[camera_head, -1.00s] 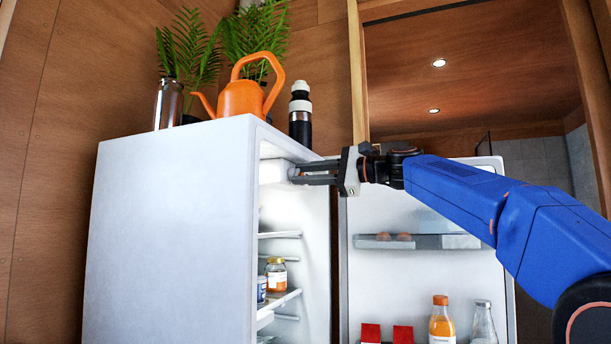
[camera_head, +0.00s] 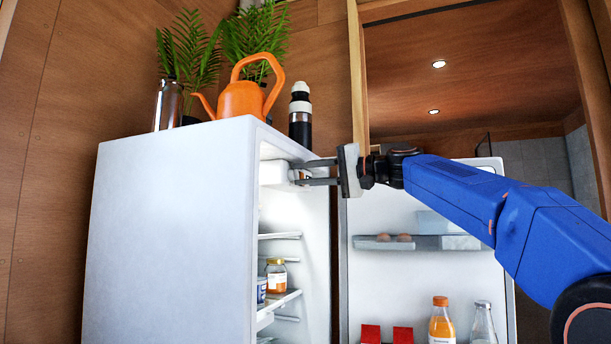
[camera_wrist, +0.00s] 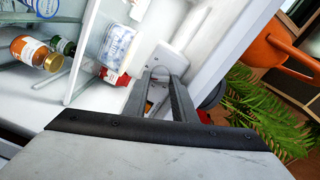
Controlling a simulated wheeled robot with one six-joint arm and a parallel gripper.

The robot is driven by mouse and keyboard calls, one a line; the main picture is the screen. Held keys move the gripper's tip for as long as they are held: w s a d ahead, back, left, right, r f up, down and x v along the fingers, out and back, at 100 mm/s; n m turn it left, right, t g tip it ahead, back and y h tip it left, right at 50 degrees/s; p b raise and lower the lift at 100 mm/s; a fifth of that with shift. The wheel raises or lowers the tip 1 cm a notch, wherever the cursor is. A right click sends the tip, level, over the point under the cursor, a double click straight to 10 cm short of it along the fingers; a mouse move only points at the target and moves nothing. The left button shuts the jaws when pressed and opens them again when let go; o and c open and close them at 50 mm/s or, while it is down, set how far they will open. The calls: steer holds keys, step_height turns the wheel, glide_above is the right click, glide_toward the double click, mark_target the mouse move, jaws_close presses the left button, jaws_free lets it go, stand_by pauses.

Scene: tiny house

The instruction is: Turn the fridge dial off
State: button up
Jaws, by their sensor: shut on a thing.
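The fridge (camera_head: 170,225) stands open, its door (camera_head: 400,285) swung to the right. A white control box (camera_head: 272,172) is fixed inside at the top. My gripper (camera_head: 297,172) reaches in from the right with its fingertips at the front of this box. In the wrist view my gripper (camera_wrist: 163,76) has its two long fingers at the box, shut on the small pale dial (camera_wrist: 160,72). The fingers hide most of the dial, so its setting cannot be read.
An orange watering can (camera_head: 242,100), a dark bottle (camera_head: 300,118) and a metal flask (camera_head: 167,105) stand on the fridge top near plants. Jars (camera_head: 276,275) sit on an inner shelf. Door shelves hold eggs, a juice bottle (camera_head: 441,322) and red packs.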

steer(key=shift+s+a+f+n, duration=0.1)
steer(key=shift+s+n, duration=0.05)
steer(key=shift+n, duration=7.75)
steer(key=shift+s+f+n, duration=0.1)
steer(key=shift+s+n, duration=0.05)
steer(key=shift+n, duration=7.75)
steer(key=o, duration=1)
steer(key=shift+o, duration=0.2)
steer(key=shift+r, duration=0.1)
steer(key=shift+s, duration=0.1)
